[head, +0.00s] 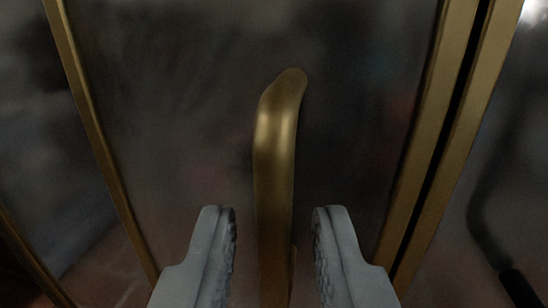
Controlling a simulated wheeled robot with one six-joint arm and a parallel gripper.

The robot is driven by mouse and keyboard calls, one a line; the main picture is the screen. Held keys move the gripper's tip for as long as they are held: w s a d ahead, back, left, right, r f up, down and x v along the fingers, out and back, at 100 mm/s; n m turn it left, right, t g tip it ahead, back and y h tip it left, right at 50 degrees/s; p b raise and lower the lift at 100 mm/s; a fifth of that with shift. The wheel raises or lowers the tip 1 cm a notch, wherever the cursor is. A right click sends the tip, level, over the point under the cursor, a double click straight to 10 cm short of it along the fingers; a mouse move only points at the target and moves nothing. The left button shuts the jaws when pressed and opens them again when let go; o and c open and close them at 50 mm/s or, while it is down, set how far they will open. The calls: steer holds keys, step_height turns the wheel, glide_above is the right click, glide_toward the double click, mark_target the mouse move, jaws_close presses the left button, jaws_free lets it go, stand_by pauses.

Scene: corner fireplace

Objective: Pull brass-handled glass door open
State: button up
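The brass handle (274,150) runs upright in the middle of the head view, its top end bending toward the glass. The glass door (170,90) behind it is dark and smoky, edged by brass strips. My gripper (275,245) is open, with one grey finger on each side of the lower handle. A gap shows between each finger and the handle, so neither appears to touch it. The handle's lower end is cut off by the bottom of the picture.
A brass frame edge (428,130) with a dark vertical gap beside it stands right of the handle. Another glass panel (510,170) lies beyond it, with a dark curved shape and a black rod-like end at the lower right. A slanted brass strip (98,140) is on the left.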

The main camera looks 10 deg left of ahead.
steer(key=shift+w+a, duration=0.2)
steer(key=shift+w, duration=0.85)
jaws_close()
steer(key=shift+s, duration=0.1)
